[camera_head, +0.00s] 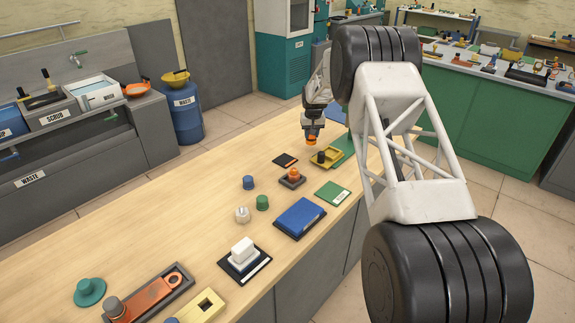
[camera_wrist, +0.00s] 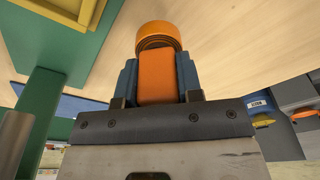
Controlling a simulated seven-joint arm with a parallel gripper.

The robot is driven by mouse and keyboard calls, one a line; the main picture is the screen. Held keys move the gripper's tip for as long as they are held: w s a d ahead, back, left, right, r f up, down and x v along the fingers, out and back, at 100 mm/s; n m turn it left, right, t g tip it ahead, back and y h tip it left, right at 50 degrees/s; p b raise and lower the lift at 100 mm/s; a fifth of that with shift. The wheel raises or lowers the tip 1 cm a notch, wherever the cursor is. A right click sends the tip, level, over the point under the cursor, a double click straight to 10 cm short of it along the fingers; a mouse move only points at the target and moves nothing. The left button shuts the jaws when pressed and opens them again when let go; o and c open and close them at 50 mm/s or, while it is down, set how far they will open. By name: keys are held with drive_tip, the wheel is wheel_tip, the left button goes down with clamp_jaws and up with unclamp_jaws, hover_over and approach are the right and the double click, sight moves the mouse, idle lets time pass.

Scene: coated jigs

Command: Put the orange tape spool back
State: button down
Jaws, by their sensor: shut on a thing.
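The orange tape spool (camera_head: 311,141) is held at the tip of my gripper (camera_head: 311,131), a little above the far part of the wooden table. In the wrist view the spool (camera_wrist: 157,38) shows a round orange end and an orange body between the two blue fingers of my gripper (camera_wrist: 158,76). The fingers are shut on the body, one on each side. A dark square mat (camera_head: 285,160) lies on the table below and left of the gripper; it looks empty. Which place belongs to the spool is not marked clearly.
A yellow tray with a dark peg (camera_head: 328,157) stands just right of the gripper. An orange piece on a dark base (camera_head: 292,177) is nearer. Blue and green knobs, a blue block (camera_head: 299,217) and a green card (camera_head: 332,193) follow. The table's left strip is clear.

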drive_tip(key=s+a+r+n, duration=0.3)
drive_tip(key=s+a+n, duration=0.1)
drive_tip(key=a, duration=0.2)
drive_tip(key=s+a+r+n+y, duration=0.1)
drive_tip(key=s+a+r+n, duration=0.3)
drive_tip(key=a, duration=0.2)
drive_tip(key=shift+f, duration=2.5)
drive_tip(key=shift+f, duration=0.1)
drive_tip(key=shift+f, duration=2.2)
drive_tip(key=shift+f, duration=0.1)
drive_tip(key=c, duration=0.8)
unclamp_jaws()
drive_tip(key=shift+f, duration=0.1)
